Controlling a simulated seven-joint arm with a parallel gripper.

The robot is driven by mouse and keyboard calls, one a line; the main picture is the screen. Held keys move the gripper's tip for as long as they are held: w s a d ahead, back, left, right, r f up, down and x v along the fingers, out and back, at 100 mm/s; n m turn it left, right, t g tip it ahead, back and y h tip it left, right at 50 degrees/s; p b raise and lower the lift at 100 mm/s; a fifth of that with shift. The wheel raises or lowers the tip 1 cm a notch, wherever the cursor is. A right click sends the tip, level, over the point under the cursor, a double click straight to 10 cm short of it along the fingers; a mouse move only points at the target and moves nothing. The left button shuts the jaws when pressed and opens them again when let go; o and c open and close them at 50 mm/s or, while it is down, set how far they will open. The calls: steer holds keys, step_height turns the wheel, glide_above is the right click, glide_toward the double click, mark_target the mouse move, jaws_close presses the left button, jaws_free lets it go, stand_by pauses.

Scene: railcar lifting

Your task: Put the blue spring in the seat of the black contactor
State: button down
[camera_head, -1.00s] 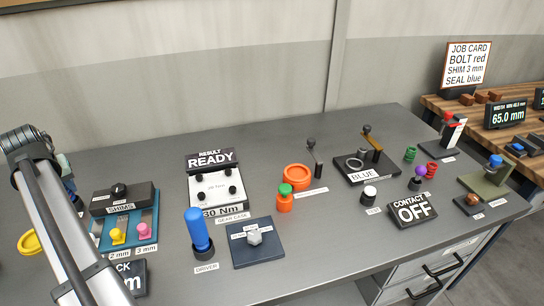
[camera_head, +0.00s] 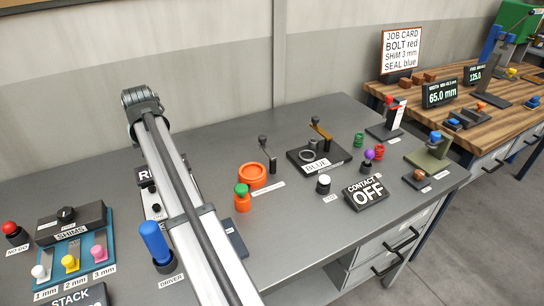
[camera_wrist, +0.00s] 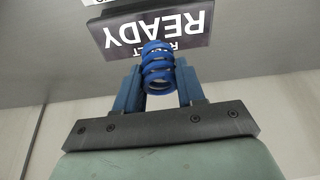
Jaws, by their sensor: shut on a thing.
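My gripper (camera_wrist: 160,92) is shut on the blue spring (camera_wrist: 157,62), its coils standing out between the two blue fingers in the wrist view. The spring is clear of any surface that I can see. In the head view my arm crosses the bench, and neither the gripper nor the held spring can be made out. A black stand (camera_head: 384,132) with a red top and a white plate is at the back right of the grey bench. I cannot tell for sure whether this is the black contactor, and no seat is clearly visible.
A green spring (camera_head: 359,139) and a red spring (camera_head: 378,153) stand near a purple-knobbed piece (camera_head: 368,155). The CONTACT OFF sign (camera_head: 366,192) is in front of them. The READY sign (camera_wrist: 160,30) lies beyond the held spring.

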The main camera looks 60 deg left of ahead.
steer(key=w+d+m+t, duration=0.1)
steer(key=w+d+m, duration=0.2)
steer(key=w, duration=2.3)
steer(key=m, duration=0.2)
glide_above(306, 154)
steer(key=d, duration=0.2)
steer(key=shift+t, duration=0.4)
steer(key=shift+s+a+f, duration=0.1)
steer(key=shift+s+f, duration=0.1)
steer(key=shift+f, duration=2.05)
steer(key=shift+s+a+f, duration=0.1)
steer(key=shift+s+f, duration=0.05)
steer(key=shift+f, duration=2.05)
steer(key=shift+f, duration=0.15)
steer(key=c, duration=0.7)
jaws_free()
steer(key=v, duration=1.2)
